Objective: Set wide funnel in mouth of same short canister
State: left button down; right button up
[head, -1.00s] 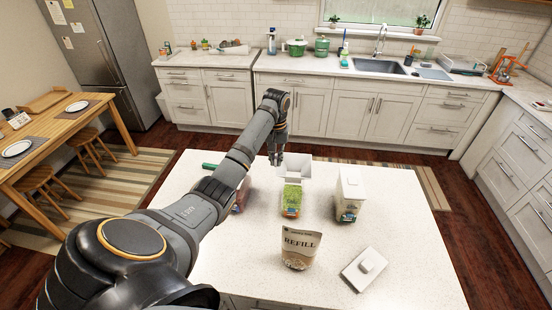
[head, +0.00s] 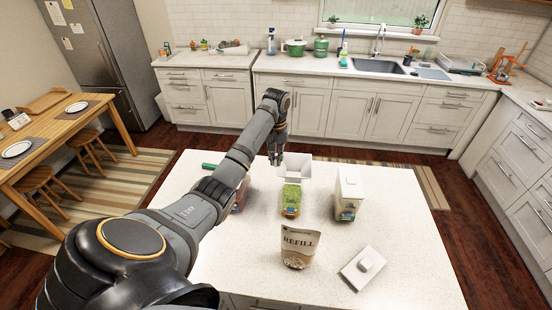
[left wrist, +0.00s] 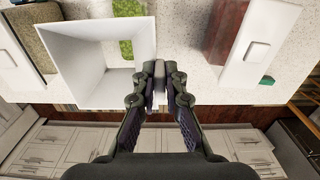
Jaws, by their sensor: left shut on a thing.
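The wide white square funnel (head: 295,168) is at the back middle of the island. My left gripper (head: 276,157) is beside its left edge. In the left wrist view my left gripper (left wrist: 160,83) is shut on a small tab at the rim of the funnel (left wrist: 85,60). A green-labelled item (head: 290,201) stands just in front of the funnel. Some green (left wrist: 126,48) shows through the spout hole. I cannot tell whether the item is the short canister, or whether the spout touches anything. My right gripper is not in view.
A white-lidded container (head: 348,196) stands to the right. A refill pouch (head: 298,246) and a loose white lid (head: 363,268) are nearer the front. Another white-lidded thing (left wrist: 258,50) shows in the left wrist view. The island's right side is clear.

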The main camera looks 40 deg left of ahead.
aim_at(276, 165)
pick_arm(q)
jog(key=shift+f, duration=0.15)
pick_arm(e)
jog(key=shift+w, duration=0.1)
pick_arm(q)
jog(key=shift+f, duration=0.75)
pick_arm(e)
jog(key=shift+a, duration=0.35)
pick_arm(q)
jog(key=shift+f, duration=0.1)
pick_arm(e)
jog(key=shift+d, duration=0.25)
pick_arm(q)
jog(key=shift+f, duration=0.3)
jog(key=shift+f, duration=0.3)
